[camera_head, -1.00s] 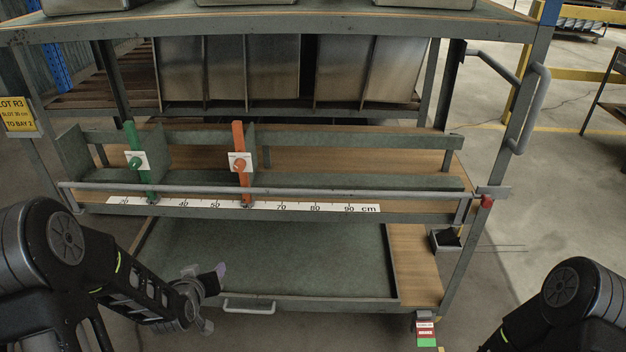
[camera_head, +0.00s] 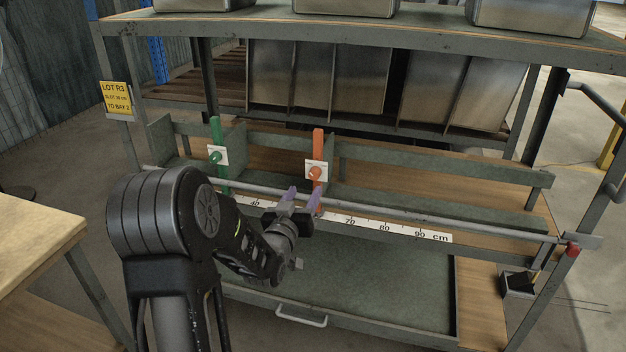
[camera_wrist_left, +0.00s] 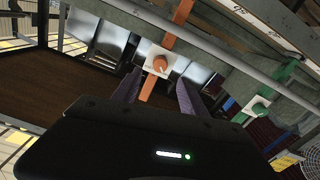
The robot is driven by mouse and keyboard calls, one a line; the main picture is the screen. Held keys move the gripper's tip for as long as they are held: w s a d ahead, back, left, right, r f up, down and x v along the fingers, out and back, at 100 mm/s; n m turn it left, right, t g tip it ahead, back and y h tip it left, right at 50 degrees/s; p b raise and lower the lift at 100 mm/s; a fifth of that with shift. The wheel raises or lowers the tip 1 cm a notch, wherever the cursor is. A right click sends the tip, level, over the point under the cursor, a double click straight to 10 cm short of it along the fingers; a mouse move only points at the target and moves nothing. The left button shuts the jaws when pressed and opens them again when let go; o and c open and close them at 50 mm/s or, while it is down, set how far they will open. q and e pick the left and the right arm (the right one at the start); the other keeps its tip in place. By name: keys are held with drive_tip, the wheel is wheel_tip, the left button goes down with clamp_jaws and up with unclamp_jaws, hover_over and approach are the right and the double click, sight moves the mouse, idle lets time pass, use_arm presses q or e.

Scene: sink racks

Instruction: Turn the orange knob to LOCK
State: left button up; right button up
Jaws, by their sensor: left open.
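The orange knob (camera_head: 315,172) sits on a white plate on the orange upright divider (camera_head: 318,143), above the scale rail. In the left wrist view the orange knob (camera_wrist_left: 158,64) shows ahead, between the fingers' line and a little above them. Lettering on its plate is too small to read. My left gripper (camera_head: 303,198) is open and empty, just in front of and below the orange knob, apart from it. Its purple fingers also show in the left wrist view (camera_wrist_left: 158,92). My right gripper is out of view.
A green knob (camera_head: 215,157) on a green divider stands left of the orange one. A grey rail (camera_head: 400,215) runs across the front above the centimetre scale (camera_head: 385,228). Metal bins (camera_head: 360,80) stand behind. A wooden table (camera_head: 35,235) is at the left.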

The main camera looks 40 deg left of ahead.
sight(314, 176)
use_arm(q)
drive_tip(key=x, duration=0.7)
drive_tip(key=shift+w, duration=0.15)
clamp_jaws()
idle(0.3)
